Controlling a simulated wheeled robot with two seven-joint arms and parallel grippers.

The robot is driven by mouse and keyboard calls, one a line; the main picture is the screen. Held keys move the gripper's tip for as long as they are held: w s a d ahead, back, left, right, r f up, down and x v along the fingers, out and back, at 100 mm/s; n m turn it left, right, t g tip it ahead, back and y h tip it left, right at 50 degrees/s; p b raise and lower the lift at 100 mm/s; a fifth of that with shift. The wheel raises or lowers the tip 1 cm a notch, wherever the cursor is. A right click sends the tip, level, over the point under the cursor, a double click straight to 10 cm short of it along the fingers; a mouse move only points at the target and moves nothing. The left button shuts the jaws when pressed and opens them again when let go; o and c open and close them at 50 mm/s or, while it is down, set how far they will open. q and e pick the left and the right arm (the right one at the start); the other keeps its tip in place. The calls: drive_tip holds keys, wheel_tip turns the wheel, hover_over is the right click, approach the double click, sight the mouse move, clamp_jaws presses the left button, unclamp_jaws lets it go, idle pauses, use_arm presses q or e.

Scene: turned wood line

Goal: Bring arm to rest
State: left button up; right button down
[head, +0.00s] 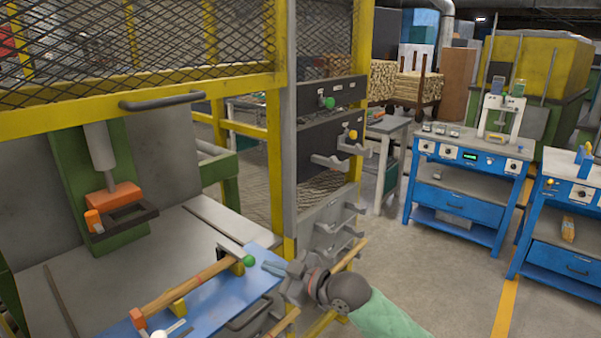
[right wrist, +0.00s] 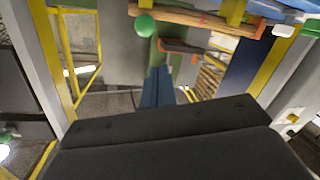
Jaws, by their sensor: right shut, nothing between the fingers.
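My right gripper (head: 270,267) is at the lower middle of the head view, its arm coming in from the lower right. Its blue fingers are together with nothing between them; they also show in the right wrist view (right wrist: 157,88). The fingertips are just right of the green ball (head: 249,261) at the end of a turned wooden piece (head: 190,286). The wood lies across yellow supports on a blue plate (head: 228,300). In the right wrist view the green ball (right wrist: 144,25) is above the fingers, apart from them. My left gripper is not in view.
A yellow guard frame (head: 282,150) with mesh and a grey post stand close behind the gripper. A green press (head: 85,180) with an orange block is at left. Grey racks (head: 335,225) hang beyond. Blue benches (head: 455,195) stand at right, with clear floor before them.

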drive_tip(key=w+d+f+m+t+h, duration=0.1)
drive_tip(key=w+d+f+m+h, duration=0.3)
drive_tip(key=d+h, duration=0.35)
drive_tip(key=s+d+f+m+h, duration=0.4)
drive_tip(key=d+f+m+h, duration=0.15)
drive_tip(key=d+f, duration=0.65)
drive_tip(key=s+d+f+m+g, duration=0.2)
drive_tip(key=s+f, duration=0.5)
drive_tip(key=s+d+f+m+g, duration=0.2)
drive_tip(key=s+d+f, duration=0.1)
drive_tip(key=s+f, duration=0.35)
drive_tip(key=s+f+g, duration=0.2)
drive_tip(key=s+f, duration=0.5)
drive_tip(key=s, duration=0.3)
drive_tip(key=s+f+g, duration=0.2)
drive_tip(key=s+f, duration=0.4)
drive_tip(key=s, duration=0.5)
drive_tip(key=shift+s+a+f+m+h, duration=0.25)
drive_tip(key=shift+f+m+h, duration=0.05)
drive_tip(key=shift+f+m, duration=0.15)
drive_tip(key=shift+r, duration=0.1)
